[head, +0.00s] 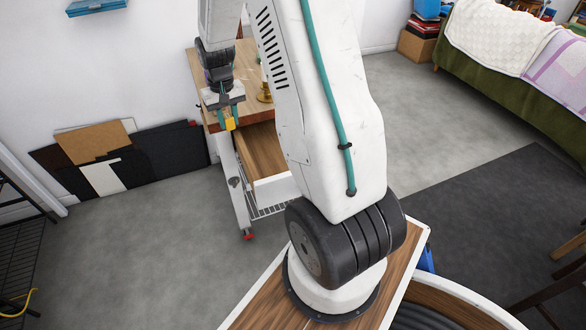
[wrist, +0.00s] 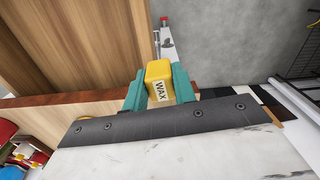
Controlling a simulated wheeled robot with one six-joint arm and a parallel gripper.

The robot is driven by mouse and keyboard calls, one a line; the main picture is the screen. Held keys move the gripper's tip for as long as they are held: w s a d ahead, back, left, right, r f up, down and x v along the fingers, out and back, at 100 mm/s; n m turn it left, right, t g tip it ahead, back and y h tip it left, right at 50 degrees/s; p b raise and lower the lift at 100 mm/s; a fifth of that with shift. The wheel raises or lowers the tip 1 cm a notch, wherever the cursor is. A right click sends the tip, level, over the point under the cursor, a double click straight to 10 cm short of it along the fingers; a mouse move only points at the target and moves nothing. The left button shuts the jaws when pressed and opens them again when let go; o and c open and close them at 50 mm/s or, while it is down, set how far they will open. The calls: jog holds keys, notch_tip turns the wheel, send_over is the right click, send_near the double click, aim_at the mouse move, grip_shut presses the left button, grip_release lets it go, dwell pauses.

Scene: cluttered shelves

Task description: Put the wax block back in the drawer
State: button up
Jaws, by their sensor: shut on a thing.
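The yellow wax block (head: 230,124), marked "WAX" in the wrist view (wrist: 159,76), is between the teal fingers of my gripper (head: 228,112). My gripper is shut on it, and the block points downward in the head view. The drawer (head: 262,150) is pulled open below the wooden tabletop, with a bare wooden floor where it shows. My arm hides part of the drawer's right side. In the head view the block appears left of the drawer, near the tabletop's left front corner. In the wrist view the drawer's wood (wrist: 60,40) lies left of the block.
The wooden tabletop (head: 202,76) carries a brass candle holder (head: 264,95) close to my arm. A white table leg (head: 232,185) with a red-tipped caster stands below. Flat boards (head: 150,150) lean on the wall.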

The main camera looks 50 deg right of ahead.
jog(key=s+d+f+m, duration=0.1)
jog(key=s+d+f, duration=0.2)
jog(key=s+d, duration=0.35)
jog(key=s+d+f, duration=0.3)
jog(key=s, duration=0.6)
jog(key=f, duration=0.2)
jog(key=s+f, duration=0.1)
jog(key=f, duration=0.1)
jog(key=shift+f, duration=0.35)
jog(key=shift+w+f, duration=0.1)
jog(key=shift+f, duration=2.45)
jog(key=shift+f, duration=0.15)
jog(key=o, duration=1)
jog(key=shift+o, duration=0.2)
